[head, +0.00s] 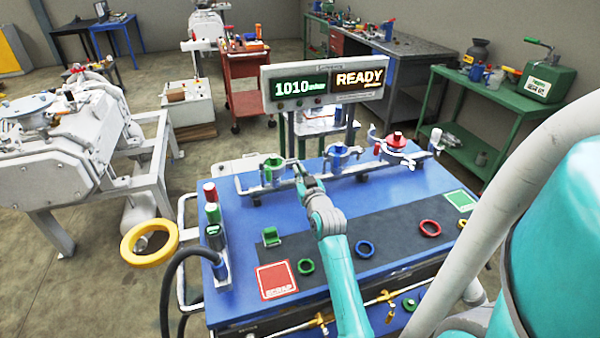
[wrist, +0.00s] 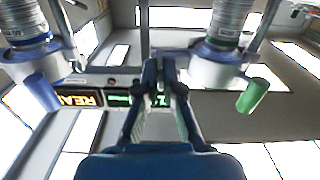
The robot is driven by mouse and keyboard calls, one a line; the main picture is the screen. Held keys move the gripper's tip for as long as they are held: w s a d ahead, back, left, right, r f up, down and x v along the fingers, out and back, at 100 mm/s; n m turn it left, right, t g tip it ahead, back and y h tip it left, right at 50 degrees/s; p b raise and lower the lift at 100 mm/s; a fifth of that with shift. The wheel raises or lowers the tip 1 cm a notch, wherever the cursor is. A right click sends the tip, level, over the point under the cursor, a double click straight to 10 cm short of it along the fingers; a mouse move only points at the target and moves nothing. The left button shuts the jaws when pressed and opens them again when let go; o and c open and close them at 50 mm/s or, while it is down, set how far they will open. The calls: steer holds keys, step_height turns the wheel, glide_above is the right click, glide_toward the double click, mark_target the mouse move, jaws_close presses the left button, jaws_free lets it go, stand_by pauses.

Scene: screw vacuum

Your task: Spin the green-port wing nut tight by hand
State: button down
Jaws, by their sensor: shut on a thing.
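The green port (head: 272,166) stands on the pipe manifold at the back left of the blue bench, with a clamp around it. My gripper (head: 303,178) is just right of it, at the clamp's side. In the wrist view my gripper (wrist: 163,68) has its fingers closed together at mid-picture. They are shut on the small wing nut, which the fingertips mostly hide. The green port's clamp (wrist: 215,68) is on the right there, with a green handle (wrist: 252,96). The blue port's clamp (wrist: 32,62) is on the left.
The blue port (head: 339,154) and red port (head: 396,141) stand further right on the manifold. A display (head: 325,84) reading 1010 and READY is behind. Green (head: 306,266), blue (head: 365,249) and red (head: 430,228) rings lie on the dark mat, near a red scrap square (head: 277,281).

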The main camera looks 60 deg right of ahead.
steer(key=m, duration=0.6)
steer(key=shift+f, duration=0.1)
steer(key=shift+m, duration=0.4)
steer(key=c, duration=1.3)
jaws_free()
steer(key=v, duration=1.2)
